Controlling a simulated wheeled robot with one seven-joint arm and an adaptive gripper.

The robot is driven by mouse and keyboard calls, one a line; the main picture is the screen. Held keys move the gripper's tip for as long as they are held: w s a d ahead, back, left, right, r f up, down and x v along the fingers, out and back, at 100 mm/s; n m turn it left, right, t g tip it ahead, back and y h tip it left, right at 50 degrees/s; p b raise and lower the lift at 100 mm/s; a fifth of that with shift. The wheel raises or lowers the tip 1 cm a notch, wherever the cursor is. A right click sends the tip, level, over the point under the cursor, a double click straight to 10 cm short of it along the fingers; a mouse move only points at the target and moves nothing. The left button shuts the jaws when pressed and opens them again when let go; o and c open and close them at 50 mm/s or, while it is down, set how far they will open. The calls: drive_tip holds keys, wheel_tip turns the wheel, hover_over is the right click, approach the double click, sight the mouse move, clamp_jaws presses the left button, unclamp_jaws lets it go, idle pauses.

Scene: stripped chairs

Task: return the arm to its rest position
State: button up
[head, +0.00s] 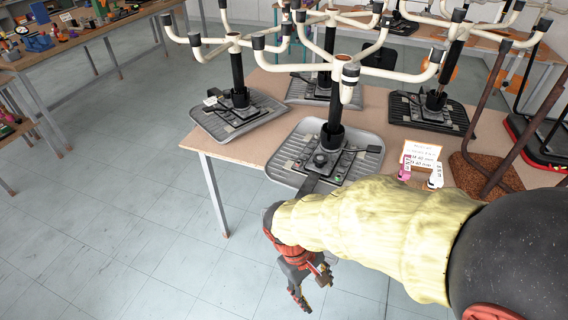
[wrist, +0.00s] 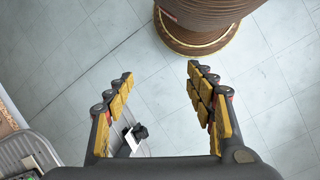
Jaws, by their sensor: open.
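My gripper (head: 308,285) hangs at the end of my yellow-sleeved arm, in front of the table's near edge and over the floor. In the wrist view my gripper (wrist: 160,80) has its two padded fingers spread wide apart, with nothing between them but tiled floor. A small black and white thing (wrist: 135,137) shows low between the fingers in the wrist view; I cannot tell what it is.
A cluttered workbench (head: 75,42) is at the left. Open tiled floor (head: 110,200) lies left of the table.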

drive_tip(key=s+d+r+m+t+y+p, duration=0.1)
drive_tip(key=d+r+m+t, duration=0.2)
drive_tip(key=r, duration=0.8)
drive_tip(key=s+d+r+m+t+y+p, duration=0.1)
drive_tip(key=d+r+m+t, duration=0.3)
drive_tip(key=d+r, duration=0.4)
wheel_tip(320, 180, up, 4)
drive_tip(key=shift+r+m+y, duration=0.25)
drive_tip(key=shift+m+y, duration=0.05)
drive_tip(key=shift+y, duration=0.4)
idle(1.6)
